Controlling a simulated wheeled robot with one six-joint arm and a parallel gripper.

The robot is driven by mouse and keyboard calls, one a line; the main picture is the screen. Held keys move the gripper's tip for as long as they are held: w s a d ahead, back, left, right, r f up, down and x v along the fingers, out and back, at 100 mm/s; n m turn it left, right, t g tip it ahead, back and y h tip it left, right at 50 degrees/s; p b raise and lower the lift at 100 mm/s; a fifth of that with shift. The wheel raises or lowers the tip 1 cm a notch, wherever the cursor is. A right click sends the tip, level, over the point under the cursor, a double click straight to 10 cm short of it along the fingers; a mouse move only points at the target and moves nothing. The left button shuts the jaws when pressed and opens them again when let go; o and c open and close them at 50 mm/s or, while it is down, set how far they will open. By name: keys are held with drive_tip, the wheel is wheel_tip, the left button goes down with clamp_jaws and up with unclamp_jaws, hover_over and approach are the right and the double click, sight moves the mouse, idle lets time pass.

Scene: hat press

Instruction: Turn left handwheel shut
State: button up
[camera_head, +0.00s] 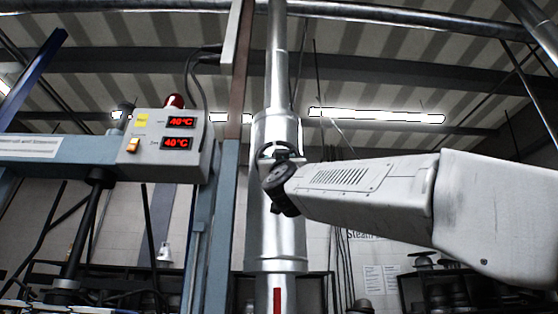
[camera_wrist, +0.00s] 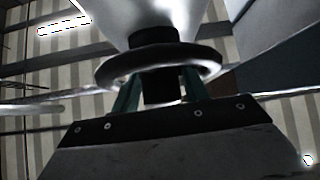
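The handwheel (camera_wrist: 205,72) is a dark, round rim with a shiny edge, mounted on a silver pipe (camera_wrist: 160,12) in the wrist view. In the head view, part of the handwheel (camera_head: 277,147) shows as a thin arc against the upright silver pipe (camera_head: 276,240), mostly hidden behind my wrist. My gripper (camera_wrist: 157,80) is right at the wheel, with its two teal fingers apart on either side of the dark hub. The fingertips reach the rim, and their exact contact is hidden. In the head view my gripper's fingers are not clearly visible.
A grey control box (camera_head: 160,145) with two red 40°C displays and a red lamp stands left of the pipe, near blue-grey posts (camera_head: 222,220). Dark shelves with hat-like shapes (camera_head: 440,290) are at the lower right. A white wall lies behind.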

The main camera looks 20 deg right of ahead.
drive_tip(key=c, duration=0.5)
drive_tip(key=m+h, duration=0.2)
drive_tip(key=m, duration=0.1)
drive_tip(key=shift+a+g+h, duration=0.1)
drive_tip(key=shift+g+h, duration=0.2)
drive_tip(key=shift+g, duration=0.1)
drive_tip(key=shift+m+g+h, duration=1)
drive_tip(key=shift+m+h, duration=0.9)
drive_tip(key=shift+m, duration=0.2)
drive_tip(key=o, duration=0.7)
drive_tip(key=v, duration=0.7)
drive_tip(key=shift+s+f, duration=0.3)
drive_tip(key=shift+f, duration=0.05)
